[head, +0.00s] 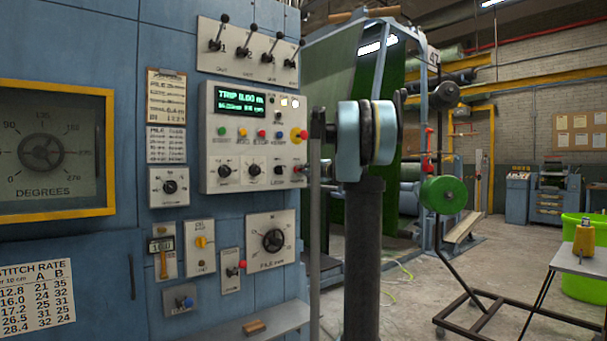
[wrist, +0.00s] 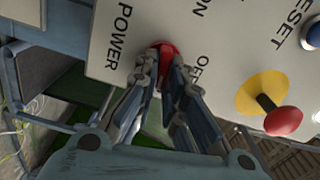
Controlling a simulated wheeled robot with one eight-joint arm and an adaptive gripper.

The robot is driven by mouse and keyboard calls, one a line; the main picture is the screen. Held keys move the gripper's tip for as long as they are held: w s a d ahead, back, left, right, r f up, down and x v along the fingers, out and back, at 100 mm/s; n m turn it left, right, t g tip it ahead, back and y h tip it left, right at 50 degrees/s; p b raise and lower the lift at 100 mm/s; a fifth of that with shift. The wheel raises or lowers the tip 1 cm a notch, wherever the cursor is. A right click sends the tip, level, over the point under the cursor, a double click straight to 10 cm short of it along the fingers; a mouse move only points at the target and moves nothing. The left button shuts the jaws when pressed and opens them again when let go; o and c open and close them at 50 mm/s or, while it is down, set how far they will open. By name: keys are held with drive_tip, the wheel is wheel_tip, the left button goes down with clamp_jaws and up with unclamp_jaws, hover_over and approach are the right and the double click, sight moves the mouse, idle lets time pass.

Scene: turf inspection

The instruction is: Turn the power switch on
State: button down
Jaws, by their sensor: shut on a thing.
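In the wrist view, the red power switch (wrist: 164,48) sits at the edge of the light grey panel (wrist: 225,40), between the POWER label and the ON and OFF labels. Its red part shows nearer to OFF than to ON. My gripper (wrist: 165,66) is shut on it, and the fingers hide its lower part. In the head view, the control panel (head: 212,172) with its green-lit display is on the blue cabinet. My arm stands right of the panel there, and the grip on the switch is too small to make out.
A red button on a yellow disc (wrist: 262,92) is close right of my fingers in the wrist view. A blue button (wrist: 314,36) is by RESET. In the head view, several levers (head: 250,45) are above the panel, and a green roller (head: 443,195) is right of my arm.

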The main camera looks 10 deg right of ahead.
drive_tip(key=shift+d+f+m, duration=0.1)
drive_tip(key=shift+d+m, duration=0.1)
drive_tip(key=shift+m, duration=0.5)
drive_tip(key=c, duration=1.7)
unclamp_jaws()
drive_tip(key=shift+w+f, duration=0.1)
drive_tip(key=v, duration=1.2)
drive_tip(key=shift+a, duration=0.1)
